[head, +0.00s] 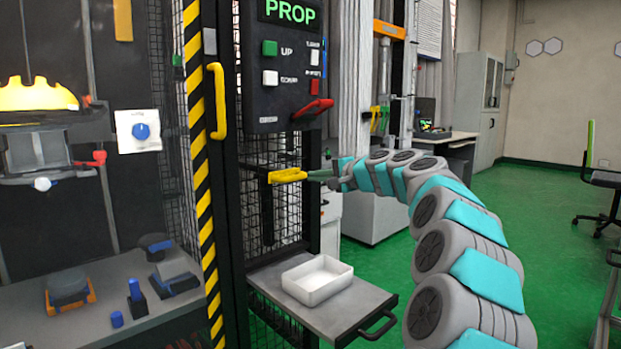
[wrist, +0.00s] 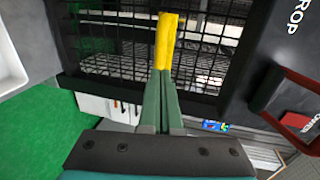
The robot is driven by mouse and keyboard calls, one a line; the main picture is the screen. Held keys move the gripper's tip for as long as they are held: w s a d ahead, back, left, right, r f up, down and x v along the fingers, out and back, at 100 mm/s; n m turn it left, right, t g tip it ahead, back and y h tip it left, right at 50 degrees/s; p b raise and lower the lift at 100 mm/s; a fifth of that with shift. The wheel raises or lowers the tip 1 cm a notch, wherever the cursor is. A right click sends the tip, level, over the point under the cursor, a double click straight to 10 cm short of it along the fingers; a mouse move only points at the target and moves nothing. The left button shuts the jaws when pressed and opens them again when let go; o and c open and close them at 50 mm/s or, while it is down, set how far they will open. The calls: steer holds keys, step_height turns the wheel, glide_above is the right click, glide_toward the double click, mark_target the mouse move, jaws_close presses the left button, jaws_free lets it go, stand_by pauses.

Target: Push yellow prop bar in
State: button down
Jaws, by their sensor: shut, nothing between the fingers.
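The yellow prop bar (head: 287,175) sticks out from a black bracket on the mesh side of the tower, below the control box. In the wrist view the bar (wrist: 166,42) stands upright in the picture, straight ahead of the fingers. My gripper (head: 312,175) is at the bar's right end in the head view, its fingers pointing at it. In the wrist view the green fingers (wrist: 161,82) are shut together with nothing between them. Their tips meet the bar's near end in the picture; I cannot tell if they touch it.
The black control box (head: 285,60) reads PROP and has a red lever (head: 312,109) above my gripper. A grey shelf (head: 340,312) with a white tray (head: 318,279) juts out below.

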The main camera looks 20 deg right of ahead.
steer(key=v, duration=1)
steer(key=shift+s+d, duration=0.15)
steer(key=shift+s, duration=0.1)
steer(key=s+a+f+n+g+y, duration=0.1)
steer(key=s+a+f+n+g, duration=0.1)
steer(key=a, duration=0.5)
steer(key=s+a+f+n+g+y, duration=0.1)
steer(key=s+a+f+n+g, duration=0.1)
steer(key=a, duration=0.6)
steer(key=s+a+f+n+g+h+p, duration=0.15)
steer(key=s+a+f+n+g, duration=0.4)
steer(key=s+a+f, duration=0.7)
steer(key=s+d+f+n+g+h, duration=0.1)
steer(key=s+f, duration=0.3)
steer(key=s, duration=0.6)
steer(key=s+d+f+n+g+h+p, duration=0.1)
steer(key=s+f, duration=0.4)
steer(key=s, duration=0.5)
steer(key=s+d+f+n+g+h+p, duration=0.1)
steer(key=s+f+g+h, duration=0.3)
steer(key=s, duration=0.5)
steer(key=shift+s+f+n+g, duration=0.3)
steer(key=shift+s+n+g, duration=0.15)
steer(key=shift+n, duration=0.3)
steer(key=c, duration=1.6)
jaws_free()
